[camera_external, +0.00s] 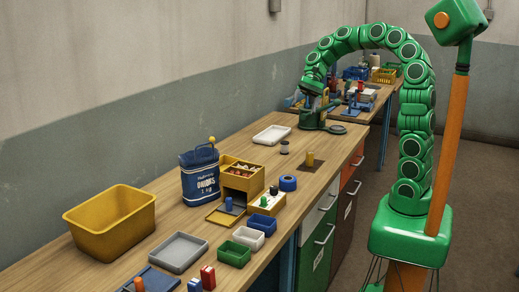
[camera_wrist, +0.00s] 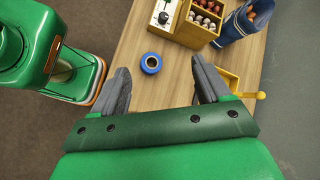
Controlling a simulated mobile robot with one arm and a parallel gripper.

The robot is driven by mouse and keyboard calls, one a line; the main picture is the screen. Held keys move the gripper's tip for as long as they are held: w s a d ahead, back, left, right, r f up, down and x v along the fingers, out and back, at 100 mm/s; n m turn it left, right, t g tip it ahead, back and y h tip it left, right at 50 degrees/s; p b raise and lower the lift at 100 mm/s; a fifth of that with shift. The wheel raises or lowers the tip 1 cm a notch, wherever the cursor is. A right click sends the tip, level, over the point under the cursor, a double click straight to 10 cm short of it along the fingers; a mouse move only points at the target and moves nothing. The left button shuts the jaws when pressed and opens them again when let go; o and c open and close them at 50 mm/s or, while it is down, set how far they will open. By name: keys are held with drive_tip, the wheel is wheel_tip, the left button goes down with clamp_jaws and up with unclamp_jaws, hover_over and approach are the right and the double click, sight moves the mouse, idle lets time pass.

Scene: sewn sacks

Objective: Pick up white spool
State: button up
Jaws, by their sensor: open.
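A small spool-like thing with a pale body and dark ends (camera_external: 284,147) stands upright on the workbench in the external view, right of the white tray. It is too small to tell for sure that it is the white spool, and I cannot make out a white spool in the wrist view. My gripper (camera_wrist: 160,66) is open and empty in the wrist view, its two grey fingers apart above the bench. A blue roll (camera_wrist: 151,63) lies on the bench between and beyond the fingertips; it also shows in the external view (camera_external: 288,183).
A white tray (camera_external: 271,135), an open wooden box of red and white balls (camera_external: 243,177), a blue onion sack (camera_external: 199,175) and a yellow bin (camera_external: 110,221) stand on the bench. Bare wood lies around the spool.

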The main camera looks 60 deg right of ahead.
drive_tip(key=w+d+f+m+t+y, duration=0.15)
drive_tip(key=w+d+m, duration=0.3)
drive_tip(key=d, duration=0.45)
drive_tip(key=w+d+f+m+t, duration=0.3)
drive_tip(key=w+d+m, duration=0.15)
drive_tip(key=d, duration=0.45)
drive_tip(key=w+d+f+m+t+y, duration=0.1)
drive_tip(key=w+d+f+m+t, duration=0.15)
drive_tip(key=w+d, duration=0.45)
drive_tip(key=m, duration=0.1)
approach(281, 154)
drive_tip(key=r, duration=0.1)
drive_tip(key=a+r, duration=0.1)
drive_tip(key=shift+w+a+r, duration=0.25)
drive_tip(key=shift+w, duration=0.05)
drive_tip(key=shift+y, duration=0.25)
drive_tip(key=shift+w+x, duration=0.25)
drive_tip(key=shift+x, duration=3.6)
drive_tip(key=shift+d+r, duration=0.1)
drive_tip(key=shift+r, duration=0.05)
drive_tip(key=shift+c, duration=0.2)
drive_tip(key=c, duration=1)
